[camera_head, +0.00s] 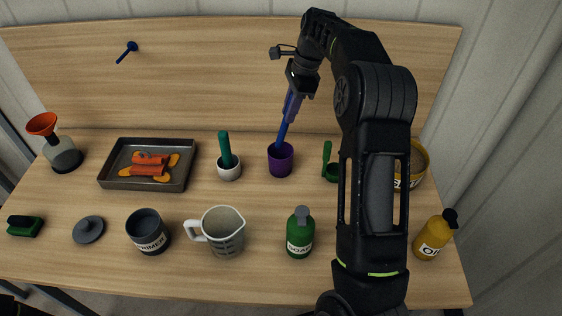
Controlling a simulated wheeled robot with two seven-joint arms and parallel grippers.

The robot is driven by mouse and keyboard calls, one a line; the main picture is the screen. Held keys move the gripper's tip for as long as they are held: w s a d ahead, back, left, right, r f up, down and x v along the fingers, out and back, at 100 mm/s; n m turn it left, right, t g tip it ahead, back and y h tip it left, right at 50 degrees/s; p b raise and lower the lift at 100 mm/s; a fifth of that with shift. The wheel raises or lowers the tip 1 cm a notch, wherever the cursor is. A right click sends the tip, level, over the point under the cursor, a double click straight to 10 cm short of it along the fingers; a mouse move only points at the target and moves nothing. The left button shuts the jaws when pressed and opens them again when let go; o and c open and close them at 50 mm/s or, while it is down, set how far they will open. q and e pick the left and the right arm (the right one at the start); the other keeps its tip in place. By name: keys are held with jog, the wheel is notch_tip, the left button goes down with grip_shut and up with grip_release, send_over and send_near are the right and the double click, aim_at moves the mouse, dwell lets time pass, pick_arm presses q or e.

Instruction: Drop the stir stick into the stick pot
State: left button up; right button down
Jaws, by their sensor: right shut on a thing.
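The stir stick (284,131) is a long blue stick, held nearly upright with a slight tilt. My right gripper (295,92) is shut on its upper part, above the table. The stick's lower end is at the mouth of a purple pot (281,164), which stands on the table; I cannot tell how far inside the lower end is. A small white pot (229,170) with a green-handled thing (225,148) in it stands to the left of the purple pot. No label shows on either pot. My left gripper is not in view.
A grey tray (116,182) with orange pieces lies left. A measuring jug (224,235), a primer pot (147,234) and a green soap bottle (300,236) stand in front. My right arm covers part of a yellow tub (418,160). A blue peg (127,52) is on the back panel.

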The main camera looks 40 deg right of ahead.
jog(key=shift+s+d+b+x, duration=0.15)
jog(key=shift+b+x, duration=0.15)
jog(key=shift+x, duration=0.4)
jog(key=shift+d+b+x, duration=0.15)
jog(key=shift+b+x, duration=0.2)
jog(key=shift+x, duration=0.3)
jog(key=shift+s+d+b+x, duration=0.1)
jog(key=shift+b+x, duration=0.2)
jog(key=shift+x, duration=0.4)
jog(key=shift+f, duration=0.1)
jog(key=c, duration=1.2)
grip_release()
jog(key=shift+d, duration=0.1)
